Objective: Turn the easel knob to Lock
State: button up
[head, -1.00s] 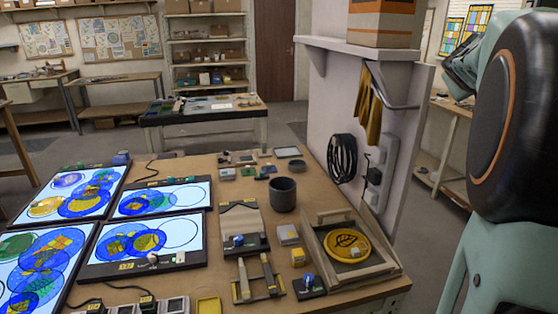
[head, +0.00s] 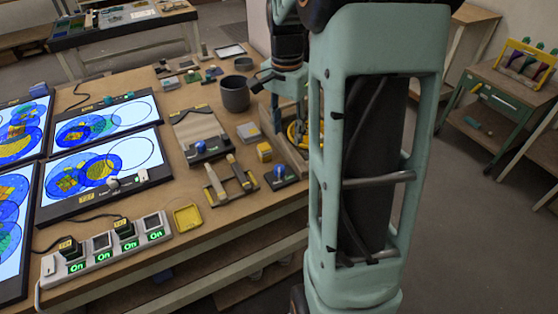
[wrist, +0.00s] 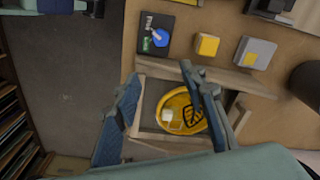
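A blue knob (head: 280,171) sits on a small black plate at the table's front edge, beside a wooden frame (wrist: 160,147). In the wrist view the blue knob (wrist: 158,38) shows near the top, with a white mark and a green label on its plate. A second blue knob (head: 198,147) is on the black base of a sloped board (head: 196,122); I cannot tell which knob is the easel's. My gripper (wrist: 162,76) is open and empty above the wooden frame, apart from the knob. The frame holds a yellow leaf disc (wrist: 180,108), partly behind a finger.
A yellow-topped block (head: 264,152) and a grey block (head: 249,132) stand near the frame. A dark cup (head: 235,94) is behind them. Lit panels (head: 105,165) and a power strip (head: 105,250) fill the left. My arm hides the table's right end in the head view.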

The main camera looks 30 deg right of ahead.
aim_at(279, 167)
jog(key=f, duration=0.3)
jog(key=a+f, duration=0.1)
jog(key=f, duration=0.3)
jog(key=a+f, duration=0.1)
jog(key=f, duration=0.3)
jog(key=shift+a+f, duration=0.15)
grip_shut()
